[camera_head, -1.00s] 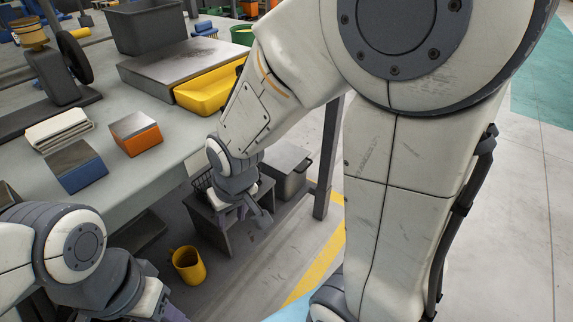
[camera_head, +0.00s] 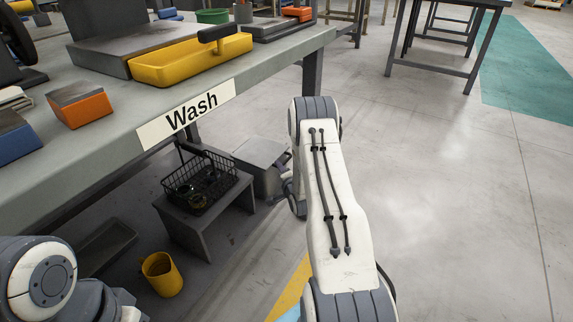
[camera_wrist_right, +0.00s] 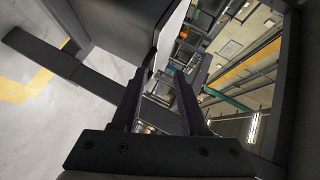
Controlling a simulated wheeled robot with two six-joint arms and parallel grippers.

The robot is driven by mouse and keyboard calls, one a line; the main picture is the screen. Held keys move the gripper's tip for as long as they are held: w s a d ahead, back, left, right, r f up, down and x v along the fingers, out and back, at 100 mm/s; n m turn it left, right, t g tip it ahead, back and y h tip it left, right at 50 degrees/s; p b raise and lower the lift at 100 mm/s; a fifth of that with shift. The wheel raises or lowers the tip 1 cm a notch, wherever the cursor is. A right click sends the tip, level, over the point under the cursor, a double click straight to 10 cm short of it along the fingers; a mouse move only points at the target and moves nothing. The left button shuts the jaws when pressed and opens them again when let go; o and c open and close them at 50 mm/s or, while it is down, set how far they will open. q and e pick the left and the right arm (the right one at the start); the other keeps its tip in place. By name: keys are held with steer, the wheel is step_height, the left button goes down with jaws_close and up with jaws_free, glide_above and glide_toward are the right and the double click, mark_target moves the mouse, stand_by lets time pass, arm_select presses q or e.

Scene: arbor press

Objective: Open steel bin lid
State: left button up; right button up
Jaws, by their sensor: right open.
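The steel bin (camera_head: 266,182) stands on the floor beyond the small bench, below the table's edge. Its grey lid (camera_head: 258,152) lies across the top in the head view; my arm hides its right side, so I cannot tell if it is raised. My right arm reaches down beside the bin, its gripper mostly hidden behind the forearm. In the right wrist view my right gripper (camera_wrist_right: 160,85) is open, with a pale grey panel edge near the fingertips. I cannot tell whether they touch. My left arm shows at the lower left, its gripper out of view.
The table with the Wash sign (camera_head: 186,113) overhangs the bench (camera_head: 190,228), which carries a black wire basket (camera_head: 199,180). A yellow tray (camera_head: 190,60) is on the table. The floor at right is open.

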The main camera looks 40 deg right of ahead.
mark_target(287, 161)
steer(key=s+d+f+m+t+h, duration=0.1)
steer(key=s+d+f+m, duration=0.1)
steer(key=d, duration=0.1)
steer(key=shift+m, duration=0.3)
steer(key=b+x, duration=0.1)
steer(key=x, duration=0.2)
steer(key=b+x, duration=0.2)
steer(key=x, duration=0.1)
steer(key=b+x, duration=0.2)
steer(key=x, duration=0.2)
steer(key=shift+s+d+f, duration=0.1)
steer(key=shift+d+f, duration=0.05)
steer(key=shift+d, duration=0.3)
jaws_close()
steer(key=shift+a, duration=0.1)
stand_by(0.4)
